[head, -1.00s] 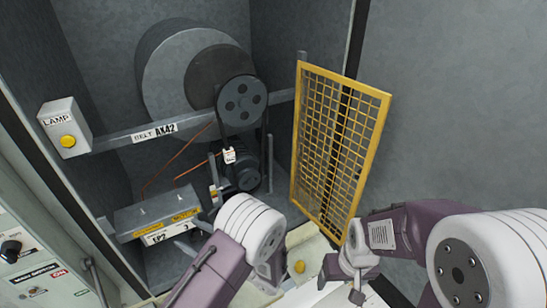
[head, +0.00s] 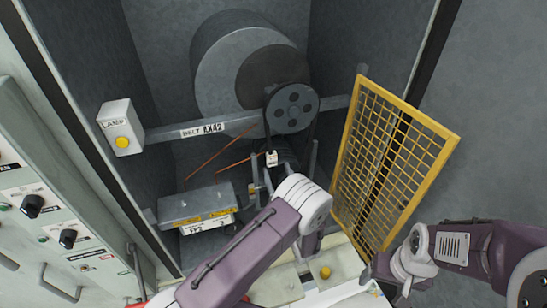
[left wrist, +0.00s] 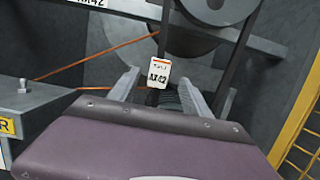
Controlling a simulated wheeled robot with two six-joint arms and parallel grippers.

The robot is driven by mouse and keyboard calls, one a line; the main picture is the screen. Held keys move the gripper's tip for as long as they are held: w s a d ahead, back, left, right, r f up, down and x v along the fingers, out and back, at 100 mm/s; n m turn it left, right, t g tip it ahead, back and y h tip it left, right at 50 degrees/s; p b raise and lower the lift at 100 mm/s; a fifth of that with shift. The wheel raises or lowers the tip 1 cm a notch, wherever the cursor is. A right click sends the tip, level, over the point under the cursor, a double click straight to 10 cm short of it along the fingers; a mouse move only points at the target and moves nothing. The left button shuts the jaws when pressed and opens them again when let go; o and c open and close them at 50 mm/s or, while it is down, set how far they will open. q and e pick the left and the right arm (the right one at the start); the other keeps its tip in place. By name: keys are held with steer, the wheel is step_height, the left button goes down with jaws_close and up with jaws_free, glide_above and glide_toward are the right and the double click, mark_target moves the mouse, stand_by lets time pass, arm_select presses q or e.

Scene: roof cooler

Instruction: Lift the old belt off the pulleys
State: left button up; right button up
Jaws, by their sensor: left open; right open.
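The old belt (head: 267,122) is a dark loop around the large upper pulley (head: 292,107). Its two strands run down toward the lower pulley, which my left arm hides. In the left wrist view the fingers (left wrist: 160,82) stand either side of the tagged strand; contact cannot be told. My right gripper (head: 402,272) is open and empty, below the yellow guard.
The yellow mesh guard (head: 390,165) stands open at the right. A crossbar (head: 165,131) bears the belt label, with a lamp box (head: 121,128) at its left end. A grey box (head: 195,203) sits left of my left gripper. A control panel (head: 50,200) lines the left.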

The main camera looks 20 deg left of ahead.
mark_target(272, 160)
arm_select(q)
steer(key=x, duration=0.5)
steer(key=shift+s+a+r, duration=0.1)
steer(key=shift+s, duration=0.05)
steer(key=shift+w+a+r+b, duration=0.15)
steer(key=shift+w+a+b, duration=0.15)
steer(key=shift+w, duration=0.35)
jaws_close()
steer(key=shift+s, duration=0.1)
stand_by(0.5)
